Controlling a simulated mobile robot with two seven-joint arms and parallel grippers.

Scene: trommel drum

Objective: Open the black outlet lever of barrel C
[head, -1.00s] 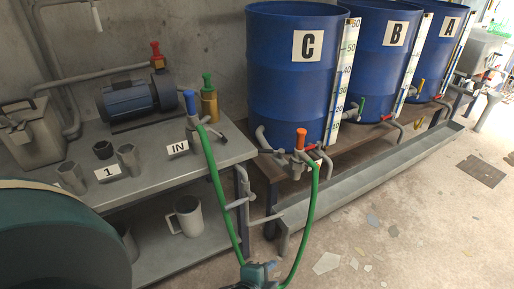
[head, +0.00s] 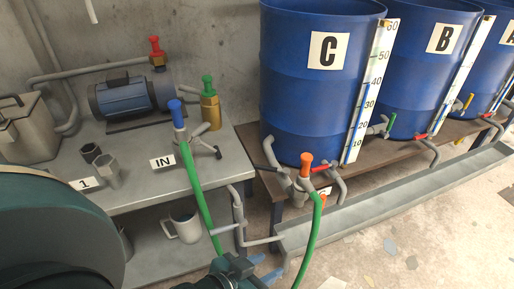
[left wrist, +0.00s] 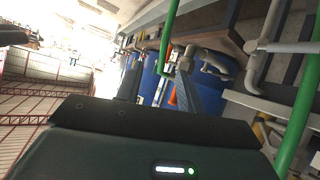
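Blue barrel C (head: 310,95) stands on the brown bench in the head view. My left gripper (head: 272,267) is open and empty, below and in front of the outlet, apart from the lever. In the left wrist view, its two fingers (left wrist: 157,78) stand apart, with blue barrel and pipework beyond them. The lever cannot be told clearly there. My right gripper is not in view.
A green hose (head: 310,240) hangs from the orange-topped fitting and another (head: 197,190) from the blue-topped IN fitting, both near my left gripper. A grey trough (head: 400,200) runs before the barrels. Barrel B (head: 428,75) stands to the right. The work table (head: 215,165) is left.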

